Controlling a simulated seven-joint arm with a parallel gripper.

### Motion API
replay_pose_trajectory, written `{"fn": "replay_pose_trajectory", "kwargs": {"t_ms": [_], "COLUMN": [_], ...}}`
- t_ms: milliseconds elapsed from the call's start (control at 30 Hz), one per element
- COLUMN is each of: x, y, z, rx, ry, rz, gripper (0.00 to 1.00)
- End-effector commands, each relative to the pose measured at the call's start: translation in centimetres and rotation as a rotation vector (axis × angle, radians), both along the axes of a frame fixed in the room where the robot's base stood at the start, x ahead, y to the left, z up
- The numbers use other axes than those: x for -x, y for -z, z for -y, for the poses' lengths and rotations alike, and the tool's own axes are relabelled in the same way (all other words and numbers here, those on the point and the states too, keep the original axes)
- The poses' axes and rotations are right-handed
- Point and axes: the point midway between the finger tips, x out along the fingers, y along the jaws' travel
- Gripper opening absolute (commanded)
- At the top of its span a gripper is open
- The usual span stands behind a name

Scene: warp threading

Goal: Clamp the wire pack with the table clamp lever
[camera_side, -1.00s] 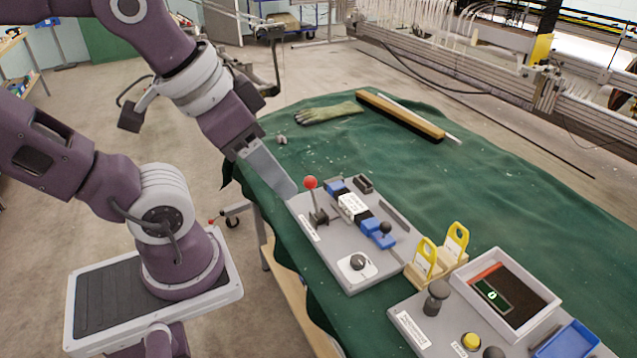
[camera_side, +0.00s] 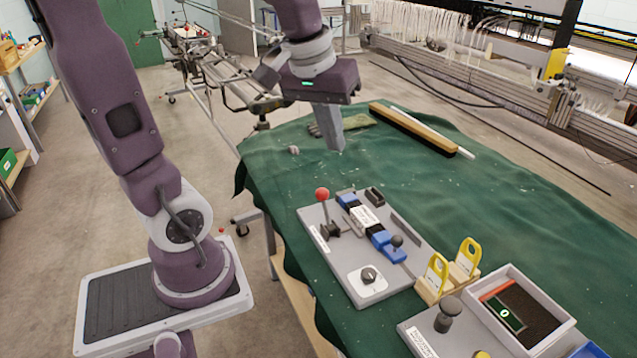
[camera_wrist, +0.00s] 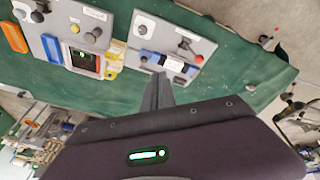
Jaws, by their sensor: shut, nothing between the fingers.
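The clamp lever (camera_side: 325,212) has a red ball knob and stands upright at the left edge of a grey plate (camera_side: 343,285). The wire pack seems to be the white and blue block (camera_side: 364,218) in the middle of that plate, beside the lever. In the wrist view the red knob (camera_wrist: 198,59) and the blue and white block (camera_wrist: 165,62) lie beyond the fingers. My gripper (camera_side: 337,148) is shut and empty. It points down above the cloth, behind the plate and apart from the lever.
A dial (camera_side: 368,275) sits at the plate's front. Yellow-handled pieces (camera_side: 437,272) and a grey tray (camera_side: 558,322) stand to the right. A glove (camera_side: 357,122) and a long brush (camera_side: 420,130) lie at the back. The green cloth (camera_side: 500,205) right of the plate is clear.

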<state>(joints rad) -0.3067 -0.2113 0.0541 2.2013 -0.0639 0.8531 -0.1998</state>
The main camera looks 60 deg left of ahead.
Motion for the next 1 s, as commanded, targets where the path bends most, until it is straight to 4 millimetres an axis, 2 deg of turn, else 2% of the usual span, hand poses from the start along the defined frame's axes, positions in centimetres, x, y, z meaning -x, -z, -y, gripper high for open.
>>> {"fn": "replay_pose_trajectory", "kwargs": {"t_ms": [33, 100, 167, 200, 300, 400, 567, 867, 1000], "x": [-1.9, -4.0, -5.1, -5.6, -6.0, -5.7, -5.5, -5.5, -5.6], "y": [1.2, 3.2, 5.2, 6.6, 9.9, 12.2, 13.5, 13.7, 15.4], "z": [-2.8, -6.9, -10.3, -12.5, -16.9, -19.7, -21.2, -21.1, -21.0], "rx": [0.031, 0.073, 0.103, 0.121, 0.156, 0.177, 0.187, 0.188, 0.189], "ry": [-0.115, -0.273, -0.400, -0.477, -0.632, -0.732, -0.785, -0.782, -0.781], "rz": [-0.038, -0.079, -0.110, -0.130, -0.168, -0.192, -0.204, -0.205, -0.208], "gripper": [0.00, 0.00, 0.00, 0.00, 0.00, 0.00, 0.00, 0.00, 0.00]}}
